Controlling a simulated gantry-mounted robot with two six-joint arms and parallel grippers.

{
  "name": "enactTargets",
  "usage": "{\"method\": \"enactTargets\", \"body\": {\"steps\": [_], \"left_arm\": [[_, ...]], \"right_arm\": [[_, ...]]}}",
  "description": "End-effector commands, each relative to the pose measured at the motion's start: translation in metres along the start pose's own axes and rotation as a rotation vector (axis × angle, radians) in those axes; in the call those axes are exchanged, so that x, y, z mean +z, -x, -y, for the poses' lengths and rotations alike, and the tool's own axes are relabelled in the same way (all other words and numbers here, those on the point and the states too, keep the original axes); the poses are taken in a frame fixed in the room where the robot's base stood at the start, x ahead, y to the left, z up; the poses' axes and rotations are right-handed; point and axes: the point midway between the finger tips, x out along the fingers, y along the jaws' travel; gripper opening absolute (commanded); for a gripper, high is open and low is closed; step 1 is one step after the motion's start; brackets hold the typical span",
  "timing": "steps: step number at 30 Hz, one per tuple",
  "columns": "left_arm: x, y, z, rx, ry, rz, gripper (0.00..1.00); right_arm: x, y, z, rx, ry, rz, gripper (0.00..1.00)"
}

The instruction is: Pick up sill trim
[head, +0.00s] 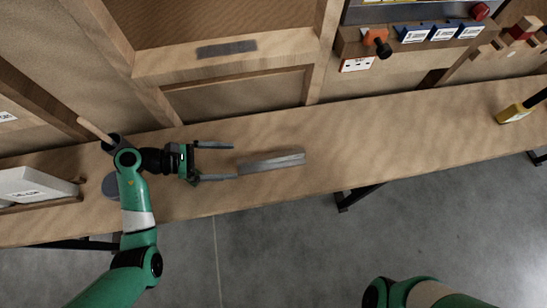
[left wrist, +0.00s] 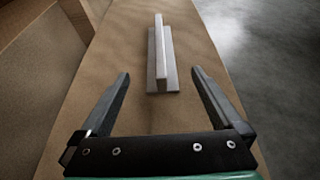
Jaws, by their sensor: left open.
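The sill trim (head: 272,163) is a short, pale grey strip with a raised rib along its length. It lies on the wooden bench, just right of my left gripper's fingertips in the head view. In the left wrist view the sill trim (left wrist: 162,62) lies ahead of the fingers, roughly centred between them. My left gripper (head: 235,161) is open and empty, with its fingers pointing right towards the near end of the trim; it also shows in the left wrist view (left wrist: 160,88). My right gripper is out of view; only part of my right arm shows at the bottom.
The wooden bench (head: 400,135) is clear right of the trim as far as a yellow-and-black tool (head: 517,110). A white box (head: 35,186) stands at the left end. A cabinet front (head: 235,95) rises behind the bench. Grey floor (head: 300,240) lies in front.

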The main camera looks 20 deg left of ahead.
Motion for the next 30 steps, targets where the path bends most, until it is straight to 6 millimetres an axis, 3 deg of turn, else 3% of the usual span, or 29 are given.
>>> {"method": "enactTargets", "body": {"steps": [7, 14, 24, 30], "left_arm": [[-0.002, -0.048, 0.001, -0.003, -0.003, 0.001, 1.00], [0.000, -0.058, 0.000, 0.000, -0.003, 0.001, 1.00], [0.001, -0.107, 0.001, -0.002, -0.002, 0.002, 1.00], [0.003, -0.108, 0.001, 0.000, -0.002, 0.001, 1.00]], "right_arm": [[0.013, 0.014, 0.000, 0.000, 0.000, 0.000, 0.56], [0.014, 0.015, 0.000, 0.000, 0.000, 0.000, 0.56], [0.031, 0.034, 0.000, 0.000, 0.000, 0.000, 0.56], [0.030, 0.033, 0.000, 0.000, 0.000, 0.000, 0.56]]}}
